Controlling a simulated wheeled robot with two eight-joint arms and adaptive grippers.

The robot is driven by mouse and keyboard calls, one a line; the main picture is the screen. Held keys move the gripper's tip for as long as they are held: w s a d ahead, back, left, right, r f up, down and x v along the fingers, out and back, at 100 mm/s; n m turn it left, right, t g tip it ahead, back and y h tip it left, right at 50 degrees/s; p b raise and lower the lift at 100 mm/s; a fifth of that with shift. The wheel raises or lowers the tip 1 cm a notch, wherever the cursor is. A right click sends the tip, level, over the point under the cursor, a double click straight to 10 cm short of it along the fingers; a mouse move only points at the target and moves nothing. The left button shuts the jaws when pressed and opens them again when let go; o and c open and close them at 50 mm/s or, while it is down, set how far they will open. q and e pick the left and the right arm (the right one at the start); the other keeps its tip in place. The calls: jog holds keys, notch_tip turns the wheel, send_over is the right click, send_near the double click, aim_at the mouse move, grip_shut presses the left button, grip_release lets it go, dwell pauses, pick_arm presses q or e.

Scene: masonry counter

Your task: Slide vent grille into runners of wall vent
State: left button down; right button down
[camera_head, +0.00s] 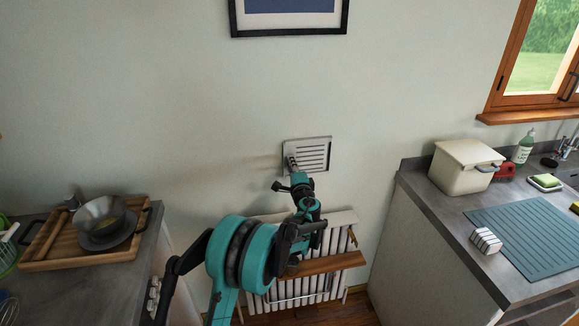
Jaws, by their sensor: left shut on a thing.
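The wall vent (328,142) is a light frame on the wall in the middle of the head view. The slatted vent grille (312,156) shows within the frame; how far it sits in the runners is too small to tell. My left gripper (292,163) is at the grille's left side, shut on it. The gripper hides part of the grille's left edge and the frame there. My right gripper is not in view.
A white radiator with a wooden shelf (335,263) stands below the vent, partly behind my left arm. A left counter holds a wooden tray (60,262) with bowls. The right counter holds a cream bin (461,168) and a blue-grey mat (530,245). A framed picture (290,32) hangs above.

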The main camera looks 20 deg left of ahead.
pick_arm(q)
jog(key=shift+w+d, duration=0.2)
jog(key=shift+d, duration=0.1)
jog(key=c, duration=1.3)
grip_release()
jog(key=shift+o, duration=0.2)
jog(key=v, duration=1.2)
